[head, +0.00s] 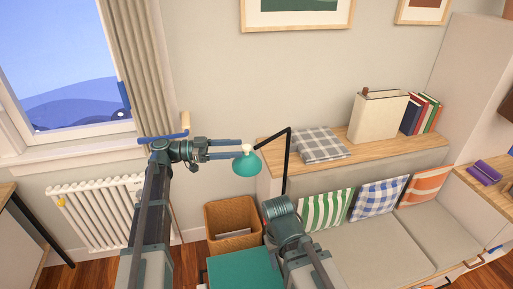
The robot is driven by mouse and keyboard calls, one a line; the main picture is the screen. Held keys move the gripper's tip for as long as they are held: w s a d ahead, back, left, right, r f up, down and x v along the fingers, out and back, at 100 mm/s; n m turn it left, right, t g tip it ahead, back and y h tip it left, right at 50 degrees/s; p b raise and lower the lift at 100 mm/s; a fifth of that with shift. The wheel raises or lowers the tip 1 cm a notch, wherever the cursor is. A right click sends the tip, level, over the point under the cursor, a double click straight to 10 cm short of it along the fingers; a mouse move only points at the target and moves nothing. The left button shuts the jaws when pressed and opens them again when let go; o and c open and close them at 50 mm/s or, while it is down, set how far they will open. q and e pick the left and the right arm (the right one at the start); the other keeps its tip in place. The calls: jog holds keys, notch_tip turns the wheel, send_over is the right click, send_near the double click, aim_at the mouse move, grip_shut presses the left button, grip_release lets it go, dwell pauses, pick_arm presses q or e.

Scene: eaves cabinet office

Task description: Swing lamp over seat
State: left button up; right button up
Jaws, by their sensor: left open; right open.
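The lamp has a teal shade (246,165) with a pale cap on top and a black jointed arm (289,155) rising beside the shelf end. Its shade hangs left of the post, above the wooden bin and not over the seat. My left gripper (238,149) is open, its two fingers pointing right with their tips close to the shade's cap; I cannot tell whether they touch. The grey cushioned seat (365,249) lies at the lower right. My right arm shows at the bottom centre in front of the seat's left end, but its gripper fingers are hidden.
A wooden bin (226,214) and a teal-topped unit (238,271) stand below the lamp. Striped and checked pillows (327,209) line the seat back. The wooden shelf (361,150) holds a folded plaid cloth (318,145), a box and books. A radiator (92,215) is at left.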

aim_at(256, 156)
pick_arm(q)
jog(key=d, duration=0.7)
jog(key=shift+w+d, duration=0.2)
jog(key=shift+w, duration=0.2)
grip_shut()
dwell(1.0)
